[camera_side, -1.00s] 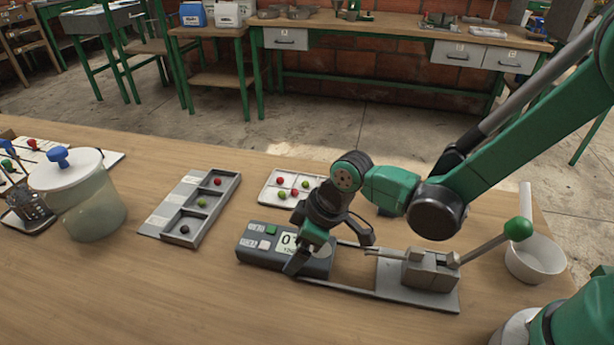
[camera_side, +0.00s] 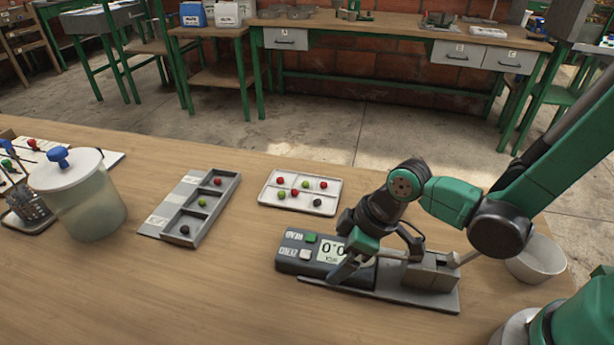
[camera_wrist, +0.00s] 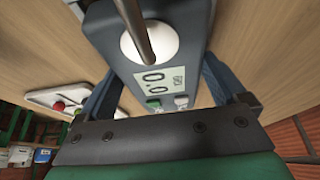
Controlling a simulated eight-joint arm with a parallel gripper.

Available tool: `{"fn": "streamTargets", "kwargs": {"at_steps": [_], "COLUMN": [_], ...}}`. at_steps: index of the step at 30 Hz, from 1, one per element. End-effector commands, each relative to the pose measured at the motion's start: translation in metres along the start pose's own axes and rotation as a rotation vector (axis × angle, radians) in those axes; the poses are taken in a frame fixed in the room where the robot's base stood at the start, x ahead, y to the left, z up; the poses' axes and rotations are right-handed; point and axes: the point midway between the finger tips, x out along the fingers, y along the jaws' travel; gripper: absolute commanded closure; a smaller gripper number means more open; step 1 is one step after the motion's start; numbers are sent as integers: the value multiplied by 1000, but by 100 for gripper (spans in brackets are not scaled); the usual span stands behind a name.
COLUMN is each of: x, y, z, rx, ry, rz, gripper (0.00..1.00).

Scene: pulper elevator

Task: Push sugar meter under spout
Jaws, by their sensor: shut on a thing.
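The sugar meter (camera_side: 293,266) is a dark grey box with a display reading 0.0, lying at the left end of the press's metal base. My gripper (camera_side: 376,266) is shut on it, with a finger on each side of its body. In the wrist view the meter (camera_wrist: 180,30) lies between my fingers (camera_wrist: 158,88). A metal tube, seemingly the spout (camera_wrist: 134,25), crosses in front of its white round well (camera_wrist: 160,42). I cannot tell exactly how the tube end lines up with the well. The press block (camera_side: 433,272) is partly behind my gripper.
A tray with several red, green and dark berries (camera_side: 268,197) lies behind the meter. A three-compartment tray (camera_side: 163,218) and a lidded jar (camera_side: 95,215) stand left. A white bowl (camera_side: 540,262) is at right.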

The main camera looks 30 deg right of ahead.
Motion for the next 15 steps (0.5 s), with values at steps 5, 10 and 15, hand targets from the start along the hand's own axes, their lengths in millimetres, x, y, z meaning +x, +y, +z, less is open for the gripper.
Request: {"fn": "streamTargets", "kwargs": {"at_steps": [5,10,15], "x": [-1,-1,-1], "y": [0,0,0], "z": [2,2,2], "rx": [0,0,0], "ry": [0,0,0], "rz": [0,0,0], "gripper": [75,75,0]}}
